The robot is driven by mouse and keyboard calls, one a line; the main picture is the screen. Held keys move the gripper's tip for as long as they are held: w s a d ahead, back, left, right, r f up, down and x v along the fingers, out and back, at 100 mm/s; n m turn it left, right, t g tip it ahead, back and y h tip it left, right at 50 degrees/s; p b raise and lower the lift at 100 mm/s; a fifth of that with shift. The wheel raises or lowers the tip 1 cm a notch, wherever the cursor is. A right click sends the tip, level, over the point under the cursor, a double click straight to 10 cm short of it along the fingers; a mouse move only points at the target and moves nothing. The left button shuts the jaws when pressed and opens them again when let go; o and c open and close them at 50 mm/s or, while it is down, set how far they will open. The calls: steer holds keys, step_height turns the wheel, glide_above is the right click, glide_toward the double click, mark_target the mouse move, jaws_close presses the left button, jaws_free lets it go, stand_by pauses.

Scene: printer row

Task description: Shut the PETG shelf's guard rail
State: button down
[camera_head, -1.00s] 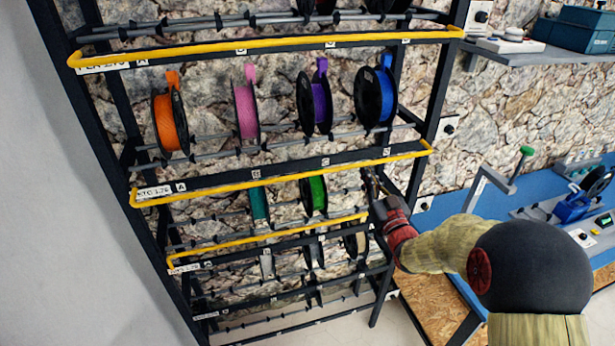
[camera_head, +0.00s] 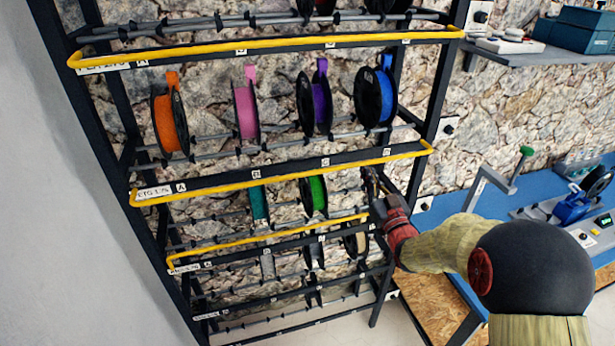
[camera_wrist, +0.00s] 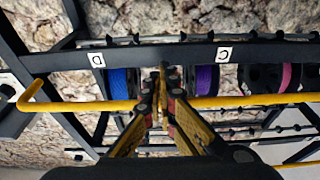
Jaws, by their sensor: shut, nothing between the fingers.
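The PETG shelf (camera_head: 225,182) is the dark shelf level with a label partly reading "ETG" at its left end. Orange, pink, purple and blue spools stand on it. Its yellow guard rail (camera_head: 270,181) runs along the shelf's front, with a bent arm at each end. My gripper (camera_head: 368,174) is at the right part of this shelf, by the rail. In the wrist view my gripper (camera_wrist: 162,72) is shut and empty, its fingers crossing the yellow rail (camera_wrist: 80,106) between the D and C labels. I cannot tell whether they touch it.
Another yellow rail (camera_head: 265,45) fronts the shelf above, and a third (camera_head: 270,236) fronts the shelf below, close under my gripper. The rack's right post (camera_head: 437,95) stands near my arm. A blue workbench (camera_head: 450,205) with tools is at right.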

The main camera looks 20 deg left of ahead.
mark_target(371, 163)
steer(key=shift+s+d+r, duration=0.15)
steer(key=shift+r, duration=1.35)
steer(key=shift+s+d+r, duration=0.15)
steer(key=shift+r, duration=1.35)
steer(key=shift+b+v, duration=0.3)
steer(key=shift+v, duration=0.85)
steer(key=shift+s+d+r, duration=0.1)
steer(key=shift+s+d, duration=0.05)
steer(key=shift+s, duration=0.3)
steer(key=shift+w, duration=0.15)
steer(key=shift+r+p, duration=0.3)
steer(key=shift+r, duration=0.9)
